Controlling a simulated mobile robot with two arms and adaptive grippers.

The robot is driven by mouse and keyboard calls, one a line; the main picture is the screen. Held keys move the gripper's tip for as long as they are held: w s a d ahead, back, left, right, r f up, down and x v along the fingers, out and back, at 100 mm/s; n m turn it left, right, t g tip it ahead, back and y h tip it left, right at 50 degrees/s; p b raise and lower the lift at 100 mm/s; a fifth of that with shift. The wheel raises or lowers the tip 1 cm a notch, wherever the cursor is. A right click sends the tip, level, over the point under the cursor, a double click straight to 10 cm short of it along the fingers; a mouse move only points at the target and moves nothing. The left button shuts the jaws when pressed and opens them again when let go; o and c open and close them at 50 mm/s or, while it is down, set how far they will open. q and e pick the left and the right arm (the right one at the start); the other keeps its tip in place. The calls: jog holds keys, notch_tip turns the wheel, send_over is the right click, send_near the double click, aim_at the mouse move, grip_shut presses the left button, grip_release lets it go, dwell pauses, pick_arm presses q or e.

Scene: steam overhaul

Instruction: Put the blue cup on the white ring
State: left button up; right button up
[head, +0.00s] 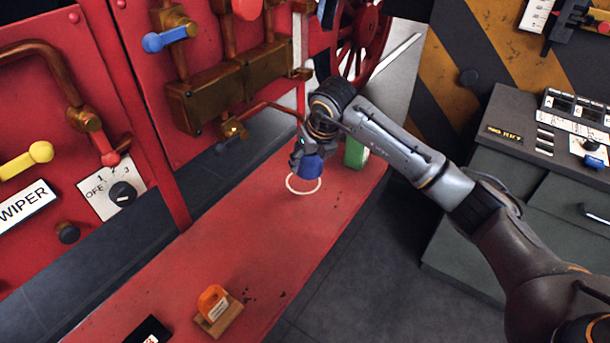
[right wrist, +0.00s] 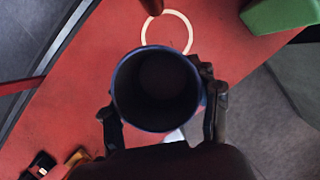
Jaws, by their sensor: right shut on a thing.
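The blue cup (head: 311,167) is held upright in my right gripper (head: 307,155), above the red bench top in the head view. In the right wrist view I look down into the open mouth of the cup (right wrist: 158,90), with the gripper's fingers (right wrist: 160,118) on both sides of it. The white ring (head: 303,190) lies flat on the red surface. In the head view the cup overlaps the ring's far part. In the right wrist view the ring (right wrist: 188,29) shows just beyond the cup's rim, partly covered by it. My left gripper is not in view.
A green object (head: 354,153) stands on the bench behind the cup, right of the ring. An orange item on a wooden stand (head: 216,308) and a black box (head: 149,331) are at the near end. Red panels with copper pipes rise at the left. The middle bench is clear.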

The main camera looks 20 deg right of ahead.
aim_at(304, 182)
jog(key=w+f+b, duration=0.2)
jog(key=f, duration=0.1)
jog(key=w+f+b, duration=0.2)
jog(key=w+f, duration=0.1)
jog(key=shift+w+d+b, duration=0.2)
jog(key=shift+w+b, duration=0.1)
jog(key=shift+w, duration=0.05)
jog(key=shift+c, duration=0.7)
jog(key=shift+w+f+b, duration=0.25)
jog(key=shift+f+b, duration=0.05)
jog(key=shift+b, duration=0.05)
notch_tip(304, 182, down, 3)
jog(key=shift+f+b, duration=0.1)
jog(key=shift+b, duration=0.9)
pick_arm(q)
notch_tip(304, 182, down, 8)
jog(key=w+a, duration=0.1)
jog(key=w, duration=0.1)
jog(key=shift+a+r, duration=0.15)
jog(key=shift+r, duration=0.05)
pick_arm(e)
jog(key=o, duration=1.1)
jog(key=shift+o, duration=1.2)
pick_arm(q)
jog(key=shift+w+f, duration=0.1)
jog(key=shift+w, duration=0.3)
